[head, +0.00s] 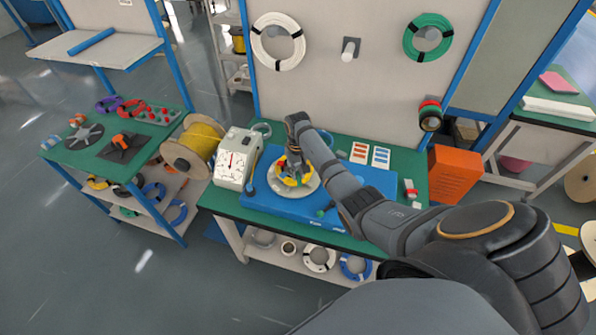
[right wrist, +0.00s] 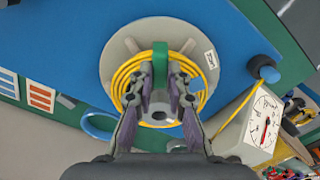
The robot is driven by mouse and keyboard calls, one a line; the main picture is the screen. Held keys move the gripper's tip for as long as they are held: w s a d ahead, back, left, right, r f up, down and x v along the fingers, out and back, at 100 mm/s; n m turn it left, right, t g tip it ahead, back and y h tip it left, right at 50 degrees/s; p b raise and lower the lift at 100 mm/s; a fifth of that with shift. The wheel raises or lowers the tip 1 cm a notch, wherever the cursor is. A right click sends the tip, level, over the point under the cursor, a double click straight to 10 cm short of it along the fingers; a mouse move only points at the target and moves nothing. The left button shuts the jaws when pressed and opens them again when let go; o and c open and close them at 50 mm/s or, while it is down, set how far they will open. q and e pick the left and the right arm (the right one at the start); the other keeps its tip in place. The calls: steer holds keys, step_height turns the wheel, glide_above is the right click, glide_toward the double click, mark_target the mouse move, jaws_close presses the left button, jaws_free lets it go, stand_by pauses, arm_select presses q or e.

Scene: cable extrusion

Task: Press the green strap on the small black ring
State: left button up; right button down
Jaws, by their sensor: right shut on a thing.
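A yellow cable coil (right wrist: 127,82) lies on a round pale disc (right wrist: 122,48) with a grey hub (right wrist: 159,115) in its middle. In the head view the coil (head: 284,181) sits on the blue mat. A green strap (right wrist: 160,62) crosses the coil's far side in the right wrist view. My right gripper (right wrist: 163,84) points down at the coil, its two fingers on either side of the strap and shut on it. The gripper also shows in the head view (head: 293,170), partly covering the coil. I cannot make out a small black ring under the strap. My left gripper is out of view.
The blue mat (head: 262,202) covers the middle of the green bench. A white dial box (head: 236,160) stands left of it, beside a yellow spool (head: 203,138). An orange bin (head: 455,174) stands at the right. A back panel with hanging coils rises behind.

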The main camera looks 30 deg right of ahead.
steer(key=shift+f, duration=0.55)
stand_by(0.5)
steer(key=shift+s, duration=0.1)
stand_by(0.7)
steer(key=shift+a+f, duration=0.1)
stand_by(0.5)
steer(key=c, duration=1.2)
jaws_free()
